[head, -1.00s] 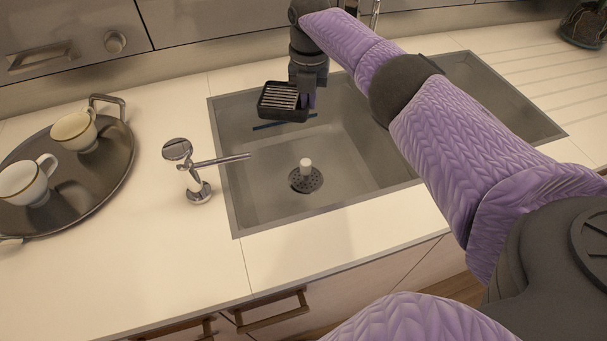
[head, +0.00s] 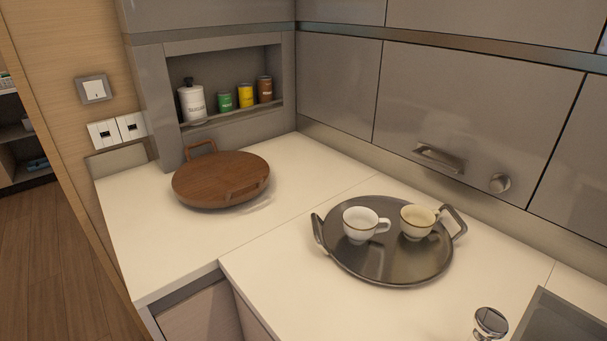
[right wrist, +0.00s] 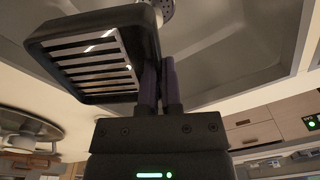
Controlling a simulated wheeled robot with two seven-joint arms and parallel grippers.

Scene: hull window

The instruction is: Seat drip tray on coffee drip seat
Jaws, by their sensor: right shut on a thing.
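The drip tray (right wrist: 97,68), a black rectangular tray with a light slatted grate, shows in the right wrist view. My right gripper (right wrist: 160,75) is shut on the edge of the tray, which sticks out to the left of the fingers. The head view shows neither the tray nor either of my grippers. I cannot make out the coffee drip seat in any view.
A round dark tray (head: 345,258) with two cups stands on the counter. A round wooden board (head: 222,180) lies left of it, below a niche with canisters (head: 191,103). The faucet (head: 490,322) and sink edge are at lower right. Counter between is clear.

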